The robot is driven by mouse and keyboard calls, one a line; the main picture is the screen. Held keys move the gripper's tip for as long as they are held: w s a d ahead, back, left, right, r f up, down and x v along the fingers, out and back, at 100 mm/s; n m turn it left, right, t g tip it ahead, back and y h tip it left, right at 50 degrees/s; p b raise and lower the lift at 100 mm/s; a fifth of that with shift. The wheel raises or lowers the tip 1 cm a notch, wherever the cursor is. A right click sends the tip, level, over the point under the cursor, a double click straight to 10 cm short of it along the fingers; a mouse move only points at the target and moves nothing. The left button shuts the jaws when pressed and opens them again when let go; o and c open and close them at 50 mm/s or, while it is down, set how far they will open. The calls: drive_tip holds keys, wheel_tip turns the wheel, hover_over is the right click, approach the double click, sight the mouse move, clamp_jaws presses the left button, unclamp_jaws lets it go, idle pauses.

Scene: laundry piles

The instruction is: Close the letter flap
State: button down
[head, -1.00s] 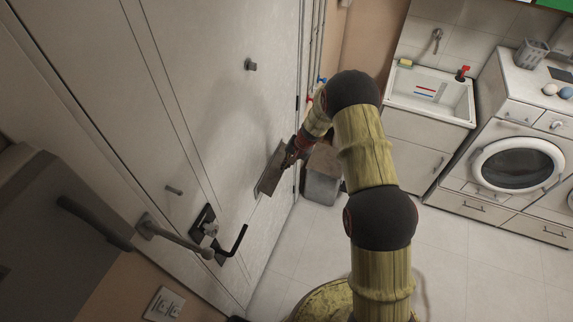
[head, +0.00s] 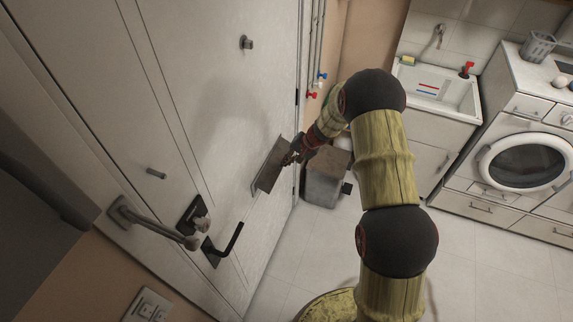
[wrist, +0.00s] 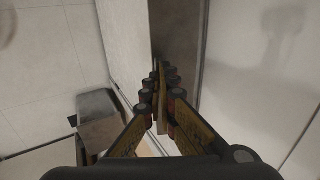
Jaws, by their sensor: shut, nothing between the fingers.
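The letter flap (head: 268,167) is a brownish-grey metal plate on the white door (head: 225,110). In the wrist view the flap (wrist: 187,60) shows as an upright brownish strip right in front of the fingertips. My gripper (head: 288,159) is at the right side of the flap in the head view. In the wrist view my gripper (wrist: 160,76) has its fingertips together, with nothing between them. The fingertips overlap the flap's left edge there; I cannot tell whether they touch it. How far the flap stands open is hard to tell.
A black door handle (head: 228,243) and a lock knob (head: 200,222) are on the door below the flap. A grey bin (head: 325,178) stands close behind my gripper. A sink (head: 435,88) and a washing machine (head: 525,160) are at the right. The tiled floor between is clear.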

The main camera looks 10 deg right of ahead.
drive_tip(key=shift+f+y+b, duration=0.3)
drive_tip(key=shift+f+b, duration=0.05)
drive_tip(key=shift+b, duration=0.85)
